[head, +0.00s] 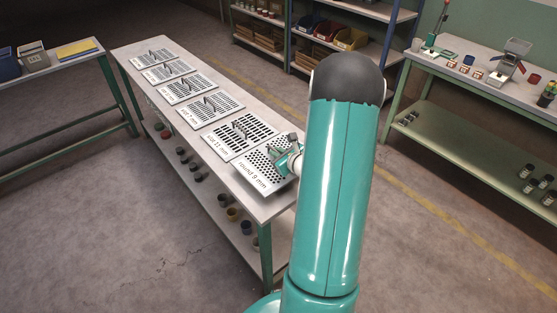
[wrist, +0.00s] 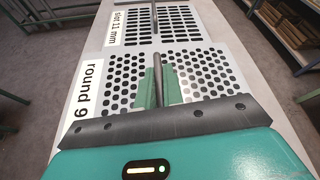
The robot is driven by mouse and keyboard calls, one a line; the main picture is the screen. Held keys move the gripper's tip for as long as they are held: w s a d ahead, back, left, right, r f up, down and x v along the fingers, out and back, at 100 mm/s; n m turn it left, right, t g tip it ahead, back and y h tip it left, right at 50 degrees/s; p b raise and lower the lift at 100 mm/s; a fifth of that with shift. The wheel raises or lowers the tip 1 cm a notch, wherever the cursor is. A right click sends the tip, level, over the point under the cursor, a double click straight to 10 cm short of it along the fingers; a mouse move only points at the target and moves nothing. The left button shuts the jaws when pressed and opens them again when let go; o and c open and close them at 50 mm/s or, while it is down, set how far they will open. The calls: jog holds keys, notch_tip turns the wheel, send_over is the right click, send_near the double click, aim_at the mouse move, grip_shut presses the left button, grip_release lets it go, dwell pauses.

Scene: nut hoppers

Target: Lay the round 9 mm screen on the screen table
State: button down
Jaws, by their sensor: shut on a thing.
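The round 9 mm screen (head: 254,175) is a pale square plate with round holes and its name on a white strip. It is at the near end of a long grey-topped table (head: 128,52) with green legs. In the wrist view the screen (wrist: 112,83) has an upright bar handle (wrist: 157,45) at its middle. My gripper (wrist: 159,90) is shut on this handle, with a green finger on each side. In the head view my arm hides part of the gripper and the screen's right side. I cannot tell whether the screen touches the tabletop.
The slot 11 mm screen (head: 238,135) lies just beyond, close to the round screen; it also shows in the wrist view (wrist: 178,24). Several more handled screens continue in a row. Small cups stand on the lower shelf. A workbench (head: 480,75) stands at the right.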

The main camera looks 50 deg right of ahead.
jog(key=shift+d+f, duration=0.2)
jog(key=shift+f, duration=0.05)
jog(key=shift+d+f, duration=0.15)
jog(key=shift+f, duration=1.5)
jog(key=shift+f, duration=0.15)
jog(key=c, duration=1.5)
grip_release()
jog(key=shift+s+r, duration=0.1)
jog(key=shift+r, duration=0.1)
jog(key=v, duration=1.1)
jog(key=shift+s+r, duration=0.15)
jog(key=shift+s, duration=0.2)
